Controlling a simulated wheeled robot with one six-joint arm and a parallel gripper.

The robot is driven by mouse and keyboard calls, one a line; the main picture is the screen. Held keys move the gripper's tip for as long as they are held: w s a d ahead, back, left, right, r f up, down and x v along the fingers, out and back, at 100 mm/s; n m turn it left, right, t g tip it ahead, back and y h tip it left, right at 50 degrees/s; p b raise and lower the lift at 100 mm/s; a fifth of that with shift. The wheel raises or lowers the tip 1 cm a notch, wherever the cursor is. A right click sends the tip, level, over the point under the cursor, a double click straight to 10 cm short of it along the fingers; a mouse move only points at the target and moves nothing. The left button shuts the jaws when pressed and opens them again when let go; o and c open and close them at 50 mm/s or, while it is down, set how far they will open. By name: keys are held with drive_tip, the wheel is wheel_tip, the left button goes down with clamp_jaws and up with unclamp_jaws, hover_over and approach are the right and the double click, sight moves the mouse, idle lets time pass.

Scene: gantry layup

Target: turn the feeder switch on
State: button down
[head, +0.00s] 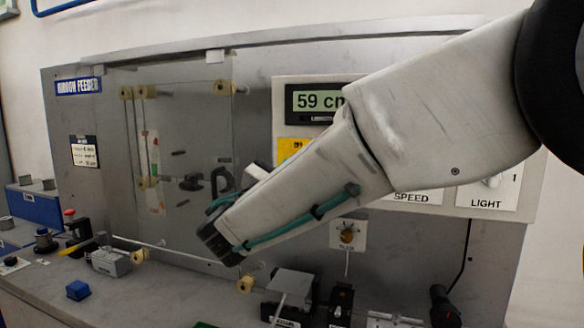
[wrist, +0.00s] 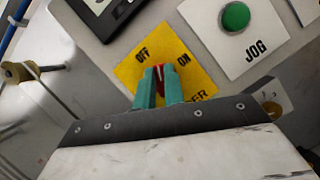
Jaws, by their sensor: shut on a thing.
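The feeder switch is a red lever (wrist: 159,71) on a yellow plate (wrist: 130,72) in the wrist view. OFF is printed at the plate's upper left and ON at its upper right; the lower lettering is partly covered. My gripper (wrist: 161,80) has its two teal fingers on either side of the red lever, shut on it. The lever's tip shows between the fingers, between the two labels; I cannot tell which one it is set to. In the head view a corner of the yellow plate (head: 291,149) shows; my arm hides the lever and my fingertips.
A green JOG button (wrist: 235,17) is right of the switch plate. A "59 cm" display (head: 318,100) is above it. SPEED and LIGHT controls (head: 487,194) are on the panel's right. Rollers, blocks and small devices stand on the bench (head: 150,290) below.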

drive_tip(key=m+g, duration=0.1)
drive_tip(key=m, duration=0.3)
drive_tip(key=m+g, duration=0.2)
drive_tip(key=m, duration=0.3)
drive_tip(key=m+g, duration=0.2)
drive_tip(key=m, duration=0.3)
drive_tip(key=shift+h, duration=0.3)
drive_tip(key=shift+f, duration=0.1)
drive_tip(key=c, duration=1.5)
unclamp_jaws()
drive_tip(key=v, duration=0.8)
drive_tip(key=shift+w, duration=0.1)
